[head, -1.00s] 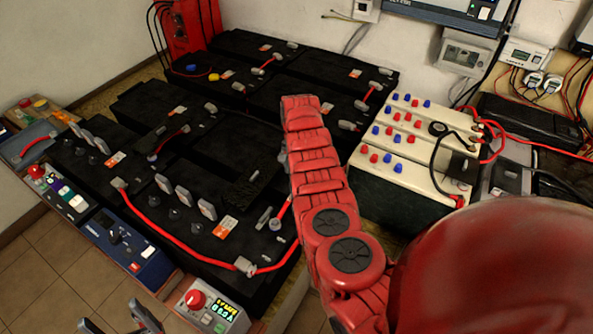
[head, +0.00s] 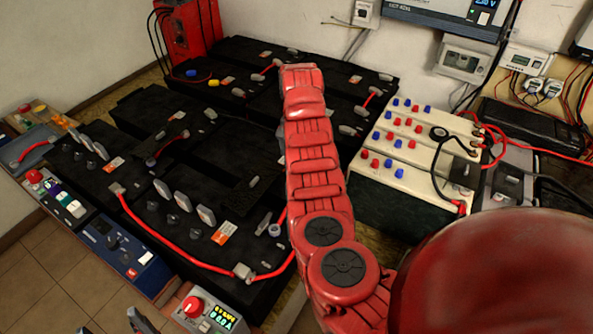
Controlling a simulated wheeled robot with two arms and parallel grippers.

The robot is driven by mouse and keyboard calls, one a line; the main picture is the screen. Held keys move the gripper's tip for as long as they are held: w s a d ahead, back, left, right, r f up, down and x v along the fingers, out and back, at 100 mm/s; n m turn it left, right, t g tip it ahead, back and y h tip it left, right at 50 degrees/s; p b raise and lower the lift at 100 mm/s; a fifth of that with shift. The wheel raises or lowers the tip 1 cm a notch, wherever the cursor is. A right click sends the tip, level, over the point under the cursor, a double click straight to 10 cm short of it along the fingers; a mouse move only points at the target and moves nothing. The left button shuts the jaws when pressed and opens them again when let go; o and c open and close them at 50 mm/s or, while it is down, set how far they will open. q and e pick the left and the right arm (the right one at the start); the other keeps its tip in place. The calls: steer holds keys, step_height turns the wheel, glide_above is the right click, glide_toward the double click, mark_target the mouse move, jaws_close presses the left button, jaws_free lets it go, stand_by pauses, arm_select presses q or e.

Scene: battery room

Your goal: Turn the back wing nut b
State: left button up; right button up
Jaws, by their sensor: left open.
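Black batteries stand on a bench, among them a front battery (head: 255,222) and a back battery (head: 335,80). Small grey terminal pieces sit on them, one at the back battery's right edge (head: 386,77) and one lower down (head: 347,130). I cannot tell which is wing nut b; it may be hidden behind my red right arm. That arm reaches over the batteries to the back, and its gripper does not show. My left gripper (head: 108,322) shows only its dark fingertips at the bottom left edge, apart and empty, away from the batteries.
A cream battery block (head: 410,150) with red and blue caps stands right of my arm. Red cables (head: 165,240) cross the front batteries. Upright grey fins (head: 184,201) stick up there. A control box with a red knob (head: 205,310) is in front. A red unit (head: 190,30) stands at the back left.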

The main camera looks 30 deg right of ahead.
step_height(320, 180, up, 7)
steer(key=shift+r, duration=0.2)
stand_by(0.5)
